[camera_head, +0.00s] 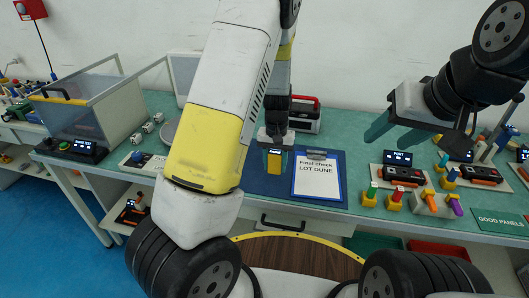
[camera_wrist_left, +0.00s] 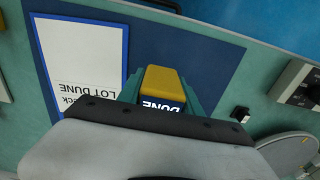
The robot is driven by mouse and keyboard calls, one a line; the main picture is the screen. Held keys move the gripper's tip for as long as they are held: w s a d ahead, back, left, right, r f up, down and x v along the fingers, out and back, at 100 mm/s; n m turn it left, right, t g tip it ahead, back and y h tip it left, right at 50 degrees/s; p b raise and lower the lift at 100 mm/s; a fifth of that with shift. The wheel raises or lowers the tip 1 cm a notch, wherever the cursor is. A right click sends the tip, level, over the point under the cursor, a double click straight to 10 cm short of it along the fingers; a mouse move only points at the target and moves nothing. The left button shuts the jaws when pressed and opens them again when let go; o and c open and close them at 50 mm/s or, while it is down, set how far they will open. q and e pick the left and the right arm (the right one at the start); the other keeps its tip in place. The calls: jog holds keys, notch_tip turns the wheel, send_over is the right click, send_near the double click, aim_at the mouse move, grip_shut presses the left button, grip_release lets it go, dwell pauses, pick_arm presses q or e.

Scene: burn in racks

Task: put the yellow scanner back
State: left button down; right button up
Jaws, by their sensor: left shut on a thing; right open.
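The yellow scanner (camera_head: 274,163) is held in my left gripper (camera_head: 274,150), over the dark blue mat (camera_head: 258,187) on the bench. In the left wrist view the scanner (camera_wrist_left: 167,82) shows a yellow body and a dark screen reading DUNE, between the teal fingers of my left gripper (camera_wrist_left: 164,92). I cannot tell whether the scanner touches the mat. My right gripper (camera_head: 395,133) is open and empty, above the bench right of the clipboard. No holder for the scanner can be clearly made out.
A clipboard (camera_head: 317,180) reading "Final check LOT DUNE" lies on the mat, right of the scanner. A grey and red device (camera_head: 305,119) stands behind. Panels with black-and-red devices (camera_head: 403,175) and several coloured pegs fill the right. A clear-lidded box (camera_head: 88,105) stands at left.

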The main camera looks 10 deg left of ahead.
pick_arm(q)
send_over(257, 173)
jog(key=shift+f, duration=2.05)
jog(key=shift+f, duration=0.15)
jog(key=c, duration=0.8)
grip_release()
